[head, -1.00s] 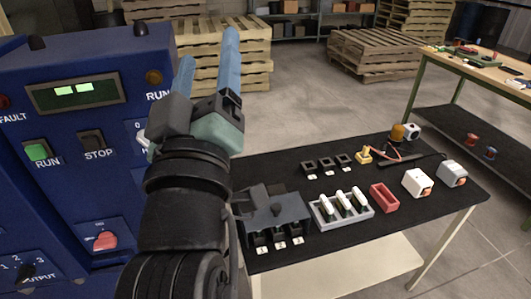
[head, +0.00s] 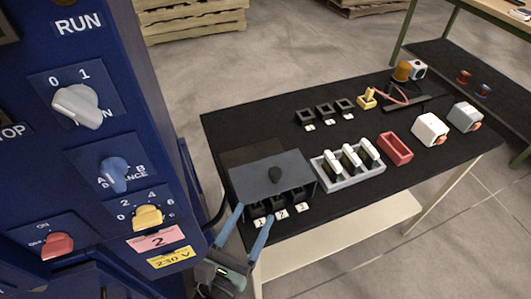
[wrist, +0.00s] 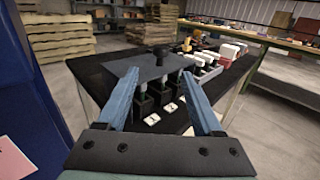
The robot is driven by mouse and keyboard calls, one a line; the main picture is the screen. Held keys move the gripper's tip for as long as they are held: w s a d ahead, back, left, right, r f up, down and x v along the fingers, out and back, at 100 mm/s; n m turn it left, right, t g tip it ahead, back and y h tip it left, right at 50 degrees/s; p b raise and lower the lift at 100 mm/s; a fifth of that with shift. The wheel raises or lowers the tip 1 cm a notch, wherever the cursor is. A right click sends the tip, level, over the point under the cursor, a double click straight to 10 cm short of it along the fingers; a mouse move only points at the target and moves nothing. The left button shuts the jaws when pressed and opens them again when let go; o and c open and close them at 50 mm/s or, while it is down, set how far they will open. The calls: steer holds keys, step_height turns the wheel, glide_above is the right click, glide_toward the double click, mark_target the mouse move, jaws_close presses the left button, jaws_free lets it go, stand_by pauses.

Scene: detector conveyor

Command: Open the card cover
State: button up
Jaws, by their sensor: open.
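No contact with the cover is visible.
A grey rack (head: 337,180) with several white-topped cards stands just right of the cover. A red tray (head: 395,149) and white boxes (head: 430,130) lie farther right. Black sockets (head: 325,114) are behind. The blue control cabinet (head: 90,150) stands close on the left.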

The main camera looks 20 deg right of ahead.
mark_target(273, 178)
steer(key=x, duration=1.3)
steer(key=shift+s, duration=0.1)
jaws_close()
stand_by(1.0)
